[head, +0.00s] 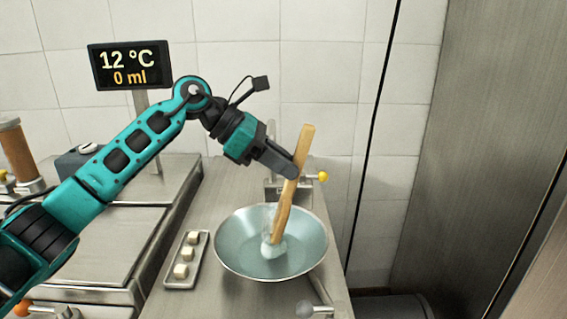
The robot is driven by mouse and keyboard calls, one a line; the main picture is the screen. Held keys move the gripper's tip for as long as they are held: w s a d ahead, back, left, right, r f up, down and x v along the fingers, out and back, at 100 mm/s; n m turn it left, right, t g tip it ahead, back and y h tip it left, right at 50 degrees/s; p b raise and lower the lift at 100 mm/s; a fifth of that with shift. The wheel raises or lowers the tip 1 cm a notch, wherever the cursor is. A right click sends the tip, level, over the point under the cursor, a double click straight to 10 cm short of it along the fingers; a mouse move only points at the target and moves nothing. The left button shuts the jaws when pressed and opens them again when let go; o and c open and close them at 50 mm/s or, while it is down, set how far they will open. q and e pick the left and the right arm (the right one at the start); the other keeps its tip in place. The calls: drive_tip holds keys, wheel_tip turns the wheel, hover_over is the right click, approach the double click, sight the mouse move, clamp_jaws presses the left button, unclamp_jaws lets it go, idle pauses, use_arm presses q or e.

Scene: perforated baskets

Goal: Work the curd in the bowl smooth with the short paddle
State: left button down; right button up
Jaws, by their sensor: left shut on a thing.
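The bowl (230,254) is a wide metal bowl on the steel counter, with bluish liquid inside. A small pale lump of curd (268,249) shows at the foot of the paddle, partly hidden by it. The short wooden paddle (283,212) stands tilted, its top leaning right and its lower end in the bowl at the curd. My left gripper (293,172) is shut on the upper part of the paddle, above the bowl. My right gripper is not in view.
A small tray (170,283) with 3 pale cubes lies left of the bowl. Behind the bowl is a tap with a yellow knob (323,177). A display (130,66) reads 12 °C and 0 ml. A steel panel (480,130) stands at the right. The counter behind the tray is clear.

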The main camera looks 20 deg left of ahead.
use_arm(q)
drive_tip(key=shift+w+a+f, duration=0.15)
drive_tip(key=shift+w, duration=0.25)
drive_tip(key=shift+s+f, duration=0.1)
drive_tip(key=shift+s, duration=0.05)
drive_tip(key=shift+s, duration=0.65)
drive_tip(key=shift+r, duration=0.2)
drive_tip(key=shift+w+r+p, duration=0.2)
drive_tip(key=shift+w+p, duration=0.1)
drive_tip(key=shift+w, duration=0.5)
drive_tip(key=shift+s, duration=0.1)
